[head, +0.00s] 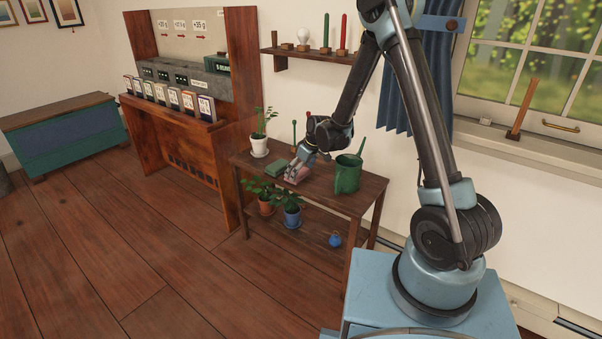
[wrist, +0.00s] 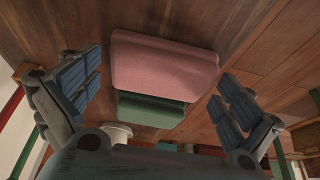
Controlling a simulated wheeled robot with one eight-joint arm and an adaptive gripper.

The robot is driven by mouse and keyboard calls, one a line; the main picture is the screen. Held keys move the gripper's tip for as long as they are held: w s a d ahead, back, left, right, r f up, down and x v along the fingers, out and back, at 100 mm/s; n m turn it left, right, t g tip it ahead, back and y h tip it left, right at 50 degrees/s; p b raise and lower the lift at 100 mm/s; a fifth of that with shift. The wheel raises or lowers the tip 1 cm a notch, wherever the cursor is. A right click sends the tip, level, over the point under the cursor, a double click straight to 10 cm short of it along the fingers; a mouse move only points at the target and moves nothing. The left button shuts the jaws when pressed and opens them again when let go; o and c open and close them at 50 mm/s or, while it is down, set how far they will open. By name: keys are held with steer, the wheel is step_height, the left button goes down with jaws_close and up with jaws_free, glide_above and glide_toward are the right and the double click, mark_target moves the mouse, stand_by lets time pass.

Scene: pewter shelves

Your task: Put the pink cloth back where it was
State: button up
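The pink cloth (head: 297,177) lies folded on the top of the small wooden table (head: 345,206), just under my gripper (head: 300,166). In the wrist view the pink cloth (wrist: 165,65) sits between the two blue-padded fingers of my gripper (wrist: 160,72). The fingers are spread, with a gap on the left side and a narrow one on the right. A folded green cloth (head: 276,168) lies beside the pink one. In the wrist view the green cloth (wrist: 152,108) is partly covered by the pink cloth.
A green watering can (head: 347,176) stands right of my gripper on the tabletop. A white-potted plant (head: 259,148) stands at the left. Potted plants (head: 291,217) and a blue round thing (head: 335,240) are on the lower shelf. A wall shelf (head: 310,54) hangs above.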

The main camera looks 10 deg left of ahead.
steer(key=shift+f, duration=0.15)
steer(key=v, duration=1.7)
steer(key=s+d+r+m, duration=0.3)
steer(key=d+r, duration=0.2)
steer(key=d, duration=0.7)
steer(key=s+d+r+m+h, duration=0.25)
steer(key=s+d, duration=0.45)
steer(key=d, duration=0.5)
steer(key=s+d+f+m, duration=0.3)
steer(key=s+d+m, duration=0.1)
steer(key=s+d, duration=0.4)
steer(key=s+d+f+m+h, duration=0.1)
steer(key=s+d+m, duration=0.3)
steer(key=s+d, duration=0.4)
steer(key=s+f, duration=0.1)
steer(key=s, duration=0.2)
steer(key=shift+f+t, duration=0.3)
steer(key=shift+f, duration=0.05)
steer(key=shift+w+h, duration=0.1)
steer(key=shift+h, duration=0.15)
